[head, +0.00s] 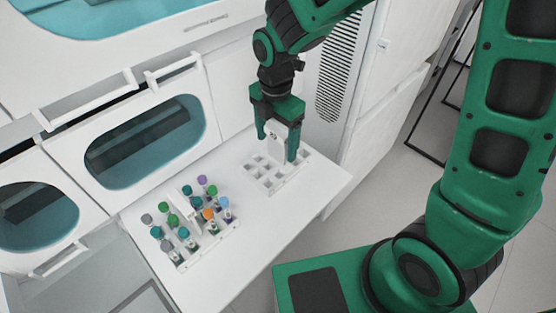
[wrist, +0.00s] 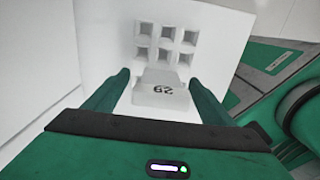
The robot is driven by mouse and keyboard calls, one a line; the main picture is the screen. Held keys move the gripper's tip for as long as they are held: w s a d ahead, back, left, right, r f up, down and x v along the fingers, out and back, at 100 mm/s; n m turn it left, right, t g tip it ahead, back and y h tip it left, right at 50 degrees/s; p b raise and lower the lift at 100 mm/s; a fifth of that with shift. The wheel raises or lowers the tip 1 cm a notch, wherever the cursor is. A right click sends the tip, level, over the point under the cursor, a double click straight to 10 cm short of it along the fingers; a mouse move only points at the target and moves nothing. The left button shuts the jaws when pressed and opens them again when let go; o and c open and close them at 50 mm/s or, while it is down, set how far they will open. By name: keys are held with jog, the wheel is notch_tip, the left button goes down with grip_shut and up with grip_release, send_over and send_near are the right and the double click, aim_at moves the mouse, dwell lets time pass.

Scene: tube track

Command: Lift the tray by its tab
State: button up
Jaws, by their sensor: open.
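A white empty tray (head: 264,179) with square holes lies on the white shelf, with an upright tab (head: 279,141) at its middle. My gripper (head: 277,146) is open and points down over the tray. Its two green fingers stand on either side of the tab, which also shows between the fingertips (wrist: 163,84) in the wrist view. I cannot tell whether a finger touches it. Part of the tray is hidden behind the fingers and tab.
A second white tray (head: 206,240) with several colour-capped tubes stands to the left on the shelf (head: 252,232). Cabinets with teal windows (head: 145,140) line the back left. A white vented cabinet (head: 338,70) stands behind my gripper. The shelf's front middle is clear.

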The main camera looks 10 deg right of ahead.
jog(key=shift+f, duration=0.35)
jog(key=shift+c, duration=0.7)
jog(key=c, duration=1.1)
